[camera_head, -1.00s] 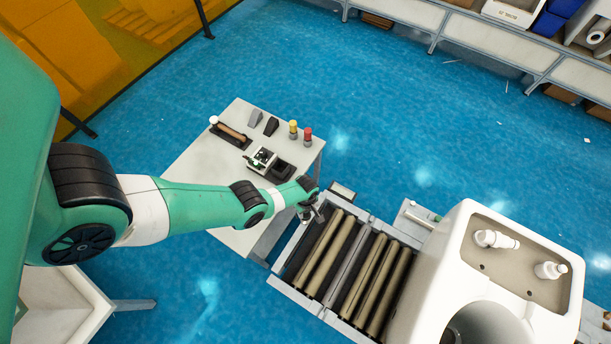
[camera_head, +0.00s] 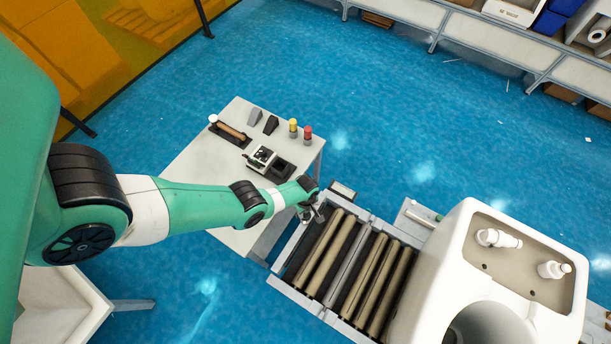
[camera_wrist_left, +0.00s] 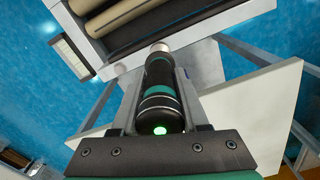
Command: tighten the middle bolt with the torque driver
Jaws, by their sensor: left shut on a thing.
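My left gripper (camera_head: 311,211) is over the left end of the roller conveyor, beside the table's right edge. In the left wrist view it is shut on the torque driver (camera_wrist_left: 160,85), a black cylinder with teal bands and a lit green light at its near end. The driver's far end points toward the conveyor's side rail. The white toilet (camera_head: 455,235) sits on the conveyor to the right, with two white fittings in its open tank. I cannot make out the middle bolt. My right gripper is not in view.
The conveyor rollers (camera_head: 325,260) lie bare between my left gripper and the toilet. The table (camera_head: 190,165) holds a wooden-handled tool (camera_head: 231,130), dark wedges, a small device (camera_head: 261,158) and yellow and red-capped bottles (camera_head: 307,133). Shelves stand far right.

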